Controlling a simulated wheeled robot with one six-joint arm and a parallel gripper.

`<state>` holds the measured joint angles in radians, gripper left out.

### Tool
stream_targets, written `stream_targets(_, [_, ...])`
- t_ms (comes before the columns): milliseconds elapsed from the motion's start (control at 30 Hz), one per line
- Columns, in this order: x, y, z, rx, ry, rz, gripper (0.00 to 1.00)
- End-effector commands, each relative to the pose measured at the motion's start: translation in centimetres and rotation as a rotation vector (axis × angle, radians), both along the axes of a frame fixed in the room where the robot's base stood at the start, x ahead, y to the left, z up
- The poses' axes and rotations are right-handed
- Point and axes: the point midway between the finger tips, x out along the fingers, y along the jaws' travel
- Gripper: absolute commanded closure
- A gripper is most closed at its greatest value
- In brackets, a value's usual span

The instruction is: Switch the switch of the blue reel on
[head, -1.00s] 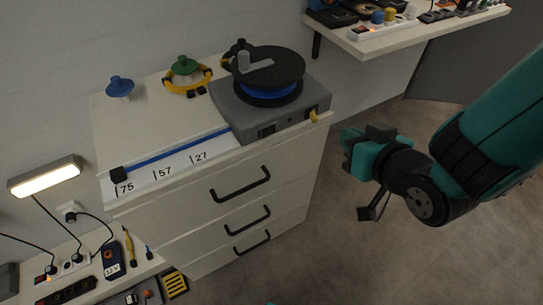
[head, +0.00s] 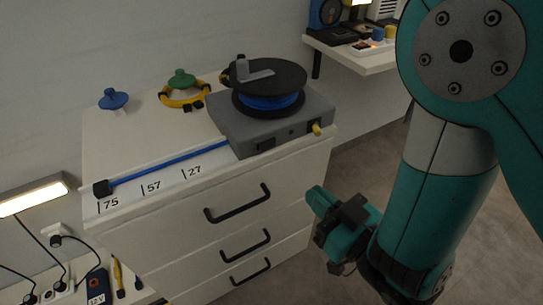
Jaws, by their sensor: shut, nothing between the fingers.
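The blue reel (head: 270,102) has black flanges and a grey crank and sits on a grey base box (head: 235,128) on top of a white drawer cabinet. Its blue cord (head: 165,167) is pulled out to the left and ends in a black plug (head: 102,188) near the 75 mark. The base's front face has a dark panel (head: 266,144), a small dark switch-like part (head: 292,135) and a yellow knob (head: 317,129); the switch's position is too small to tell. My gripper (head: 325,215) is shut and empty, right of the cabinet and below the base, apart from both.
Black drawer handles (head: 238,205) stick out in front. A wall shelf (head: 362,58) holds devices at the upper right. A lamp (head: 32,197) glows at left.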

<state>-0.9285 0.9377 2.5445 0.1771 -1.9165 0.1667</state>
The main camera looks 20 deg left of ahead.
Motion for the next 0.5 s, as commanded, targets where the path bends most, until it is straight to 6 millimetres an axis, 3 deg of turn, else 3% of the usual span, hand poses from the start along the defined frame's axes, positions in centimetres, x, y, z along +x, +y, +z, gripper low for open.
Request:
stream_targets(167, [1.0, 1.6, -0.7, 0.006, -0.005, -0.001, 1.00])
stream_targets(233, [1.9, 2.9, 0.1, 0.004, -0.004, 0.000, 1.00])
stream_targets(500, [5.1, 7.8, 0.2, 0.001, -0.003, 0.000, 1.00])
